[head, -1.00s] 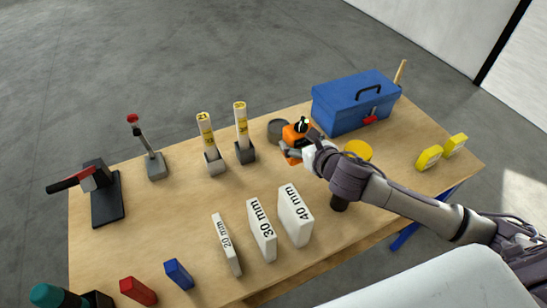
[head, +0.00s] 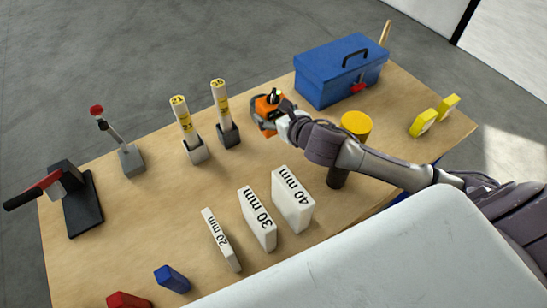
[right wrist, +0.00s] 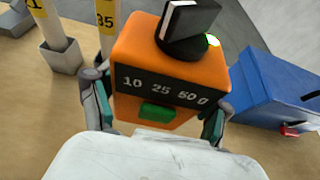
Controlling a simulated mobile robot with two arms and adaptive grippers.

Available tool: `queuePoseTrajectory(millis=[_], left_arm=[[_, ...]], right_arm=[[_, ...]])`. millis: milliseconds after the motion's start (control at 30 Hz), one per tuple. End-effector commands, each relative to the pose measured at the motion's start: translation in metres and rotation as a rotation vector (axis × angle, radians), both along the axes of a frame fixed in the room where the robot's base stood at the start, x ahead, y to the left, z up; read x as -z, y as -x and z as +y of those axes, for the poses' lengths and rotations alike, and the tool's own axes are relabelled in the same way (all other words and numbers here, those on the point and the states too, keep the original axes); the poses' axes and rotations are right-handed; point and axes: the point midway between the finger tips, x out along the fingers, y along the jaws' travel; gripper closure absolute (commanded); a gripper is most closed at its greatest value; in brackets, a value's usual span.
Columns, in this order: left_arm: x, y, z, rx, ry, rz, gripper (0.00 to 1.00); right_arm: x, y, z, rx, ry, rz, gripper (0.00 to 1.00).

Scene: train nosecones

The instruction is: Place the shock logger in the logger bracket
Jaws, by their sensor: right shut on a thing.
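The shock logger is an orange box (head: 270,105) with a black knob and a small green light on top. In the right wrist view its face (right wrist: 155,90) reads 10, 25, 50 g above a green button. My right gripper (head: 268,121) is shut on it, with a teal-padded finger on each side. It is over the back part of the table, left of the blue toolbox. I cannot tell its height above the table. I cannot make out which thing is the logger bracket. My left gripper is out of view.
A grey round thing (head: 254,101) is partly hidden behind the logger. Two yellow-labelled tubes stand in holders (head: 229,135) to its left. The blue toolbox (head: 340,75) and yellow-topped cylinder (head: 355,125) are to its right. White gauge blocks (head: 292,200) stand in front.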

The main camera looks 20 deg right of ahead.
Motion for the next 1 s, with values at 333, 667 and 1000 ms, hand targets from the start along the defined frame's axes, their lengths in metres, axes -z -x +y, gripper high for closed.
queuePoseTrajectory(millis=[333,667,1000], left_arm=[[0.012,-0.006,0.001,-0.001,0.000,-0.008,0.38],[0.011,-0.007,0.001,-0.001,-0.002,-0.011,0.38],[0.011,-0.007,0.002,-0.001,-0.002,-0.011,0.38]], right_arm=[[0.053,0.001,0.001,0.003,-0.004,0.006,0.69],[0.093,0.000,0.001,0.002,-0.003,0.003,0.69],[0.117,0.000,0.001,-0.002,-0.001,-0.001,0.69]])
